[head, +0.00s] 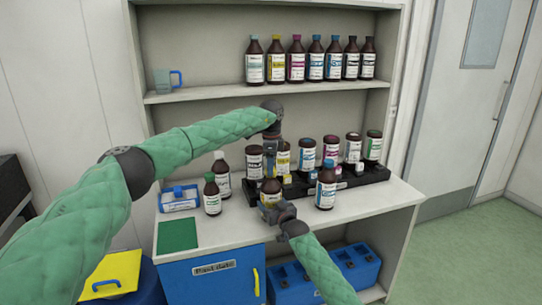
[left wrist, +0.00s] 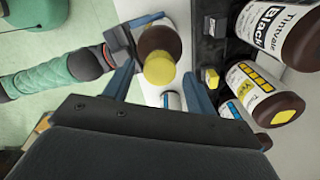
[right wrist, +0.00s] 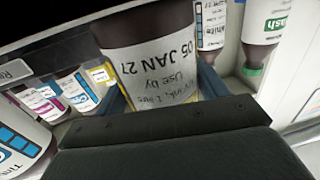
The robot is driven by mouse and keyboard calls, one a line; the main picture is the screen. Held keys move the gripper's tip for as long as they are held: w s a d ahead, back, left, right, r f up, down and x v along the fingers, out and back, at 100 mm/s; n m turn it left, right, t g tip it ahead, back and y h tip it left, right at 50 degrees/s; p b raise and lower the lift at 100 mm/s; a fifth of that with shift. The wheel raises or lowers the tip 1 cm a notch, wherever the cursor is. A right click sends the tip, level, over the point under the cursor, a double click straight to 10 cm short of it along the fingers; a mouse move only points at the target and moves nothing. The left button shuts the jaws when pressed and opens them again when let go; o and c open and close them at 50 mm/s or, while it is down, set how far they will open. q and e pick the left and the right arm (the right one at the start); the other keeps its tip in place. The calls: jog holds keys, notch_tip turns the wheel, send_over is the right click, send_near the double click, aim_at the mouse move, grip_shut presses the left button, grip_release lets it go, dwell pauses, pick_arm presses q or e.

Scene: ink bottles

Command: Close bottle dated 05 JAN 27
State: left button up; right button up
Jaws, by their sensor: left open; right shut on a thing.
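The brown bottle (head: 270,188) stands upright at the front of the bench. Its label, upside down in the right wrist view (right wrist: 155,65), reads 05 JAN 27. My right gripper (head: 273,205) is shut on its body from the front. My left gripper (head: 270,160) is above the bottle, pointing down, with its fingers open. In the left wrist view a round yellow cap (left wrist: 160,69) lies between these fingers, over the brown bottle (left wrist: 158,40). I cannot tell whether the cap is seated on the neck; in the head view my left gripper hides it.
A black rack (head: 372,178) with several bottles stands just behind. A blue-capped bottle (head: 326,187) stands close on the right. A green-capped bottle (head: 212,197) and a white-capped bottle (head: 221,172) stand on the left. The front left of the bench around the green mat (head: 177,234) is clear.

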pick_arm(q)
jog(key=shift+f, duration=0.55)
jog(key=c, duration=1)
jog(key=shift+c, duration=0.2)
